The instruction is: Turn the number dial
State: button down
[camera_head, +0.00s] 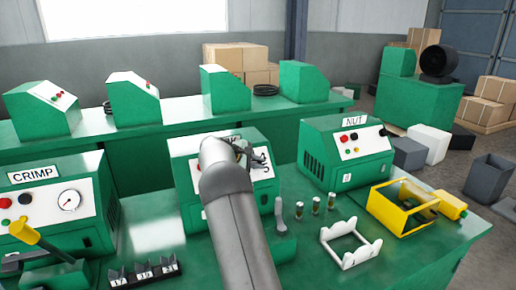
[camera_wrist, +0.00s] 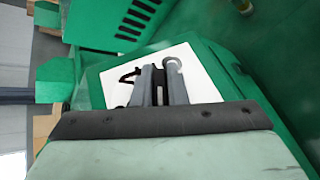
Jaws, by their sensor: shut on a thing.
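The middle green machine (camera_head: 184,143) has a white front panel, with a few sign letters and a black figure 5 showing to the right of my arm. My arm hides most of this panel. My gripper (camera_head: 243,152) is at the panel. In the wrist view my gripper (camera_wrist: 160,82) has its two grey fingers close together against the white panel (camera_wrist: 118,82), shut on a small dark part that I take as the number dial. The dial is mostly hidden by the fingers, and its setting cannot be read.
The CRIMP machine (camera_head: 68,172) with a gauge is at left, and the NUT machine (camera_head: 318,150) at right. A yellow frame (camera_head: 403,205), a white cradle (camera_head: 350,245), several small cylinders and a black numbered rack (camera_head: 146,274) lie on the green bench.

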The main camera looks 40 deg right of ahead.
jog(key=shift+r+m+g+y+p, duration=0.1)
jog(key=shift+m+g+y+p, duration=0.55)
jog(key=shift+p, duration=1.05)
jog(key=shift+y, duration=0.25)
jog(key=c, duration=1.4)
grip_release()
jog(key=shift+c, duration=0.2)
jog(key=shift+a, duration=0.1)
jog(key=b+v, duration=0.1)
jog(key=v, duration=1.6)
jog(key=shift+s, duration=0.2)
jog(key=shift+a+r+t, duration=0.1)
jog(key=shift+a+t, duration=0.05)
jog(key=shift+t, duration=0.1)
